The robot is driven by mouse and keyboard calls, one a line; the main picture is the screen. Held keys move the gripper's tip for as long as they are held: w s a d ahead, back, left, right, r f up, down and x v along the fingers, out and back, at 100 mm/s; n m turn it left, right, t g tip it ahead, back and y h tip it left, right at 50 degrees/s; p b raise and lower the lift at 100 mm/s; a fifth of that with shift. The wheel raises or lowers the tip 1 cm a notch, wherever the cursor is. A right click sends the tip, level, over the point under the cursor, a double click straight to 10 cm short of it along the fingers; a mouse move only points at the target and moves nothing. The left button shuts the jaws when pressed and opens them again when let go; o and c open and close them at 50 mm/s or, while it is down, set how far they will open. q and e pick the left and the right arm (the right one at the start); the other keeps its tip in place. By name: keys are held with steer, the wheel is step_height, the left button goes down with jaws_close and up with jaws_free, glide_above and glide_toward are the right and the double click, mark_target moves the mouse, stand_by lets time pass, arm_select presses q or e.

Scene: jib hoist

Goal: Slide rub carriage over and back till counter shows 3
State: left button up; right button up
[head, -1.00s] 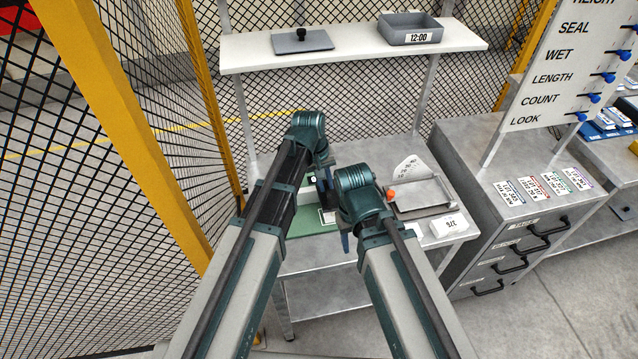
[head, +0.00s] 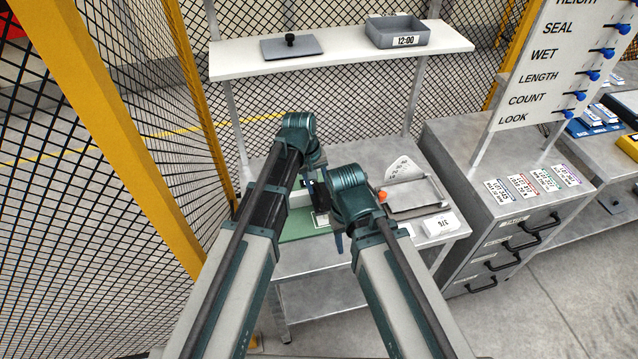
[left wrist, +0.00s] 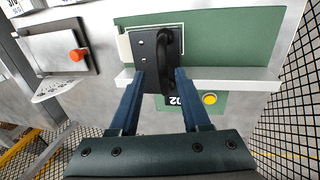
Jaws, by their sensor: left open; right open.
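The rub carriage (left wrist: 148,52), a dark grey block with a black handle (left wrist: 168,55), sits on a green rub tester base (left wrist: 225,40) in the left wrist view. My left gripper (left wrist: 159,74) is open, its two blue fingertips near the carriage's lower part and to either side of it; contact cannot be told. A small dark counter window (left wrist: 176,101) with upside-down digits lies just beyond the right finger, partly covered, beside a yellow button (left wrist: 209,99). In the head view my left gripper (head: 319,190) hides most of the carriage. My right gripper (head: 338,243) is open and empty in front of the base.
A grey plate device with an orange knob (head: 382,196) stands right of the base. A white card block (head: 438,225) lies on the bench's front right. A shelf (head: 350,47) spans above with a lid (head: 292,48) and a tray (head: 412,36). Yellow-posted mesh fencing is close on the left.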

step_height(320, 180, up, 13)
steer(key=p, duration=1.2)
steer(key=shift+f, duration=0.2)
